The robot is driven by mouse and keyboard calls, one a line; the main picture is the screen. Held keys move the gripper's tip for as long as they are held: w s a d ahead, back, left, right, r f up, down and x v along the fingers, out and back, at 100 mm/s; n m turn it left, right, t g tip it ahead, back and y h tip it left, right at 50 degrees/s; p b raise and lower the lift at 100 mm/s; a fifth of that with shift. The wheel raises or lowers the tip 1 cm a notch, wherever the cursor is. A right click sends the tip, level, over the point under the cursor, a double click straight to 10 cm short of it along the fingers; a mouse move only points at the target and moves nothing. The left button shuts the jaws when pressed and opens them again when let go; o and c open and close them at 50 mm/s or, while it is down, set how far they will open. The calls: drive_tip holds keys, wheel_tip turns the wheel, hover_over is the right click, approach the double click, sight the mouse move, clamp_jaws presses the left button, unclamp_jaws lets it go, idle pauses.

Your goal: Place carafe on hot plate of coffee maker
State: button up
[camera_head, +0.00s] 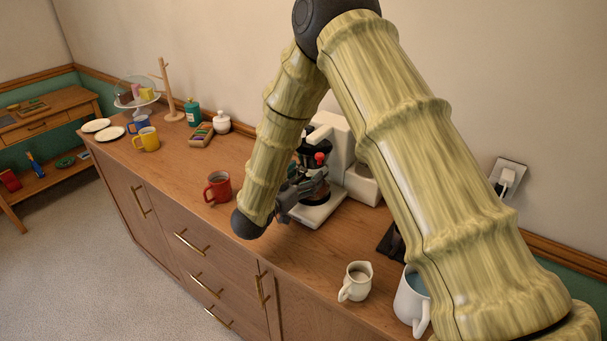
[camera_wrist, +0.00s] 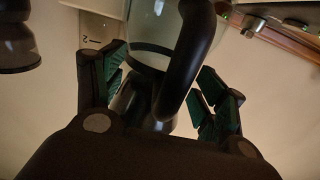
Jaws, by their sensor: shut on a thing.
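The white coffee maker (camera_head: 336,136) stands on the sideboard against the wall, partly hidden behind my arm. Its pale base (camera_head: 318,214) sticks out toward the front. The carafe (camera_head: 309,155), dark with a red part near its top, is upright over or on that base; I cannot tell whether it touches the hot plate. My gripper (camera_head: 297,192) is at the front left of the carafe, shut on it. In the wrist view, the carafe's glass body (camera_wrist: 158,28) and black handle (camera_wrist: 193,62) lie between the green-padded fingers of my gripper (camera_wrist: 160,92).
A red mug (camera_head: 217,188) stands close to the left of my gripper. A cream jug (camera_head: 356,283) and a white pitcher (camera_head: 410,300) stand at the front right. Yellow (camera_head: 147,139) and blue mugs and plates are farther left.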

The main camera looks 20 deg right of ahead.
drive_tip(key=shift+f, duration=0.1)
drive_tip(key=o, duration=1.5)
drive_tip(key=shift+b+v, duration=1.75)
drive_tip(key=shift+v, duration=4.25)
drive_tip(key=shift+s, duration=0.1)
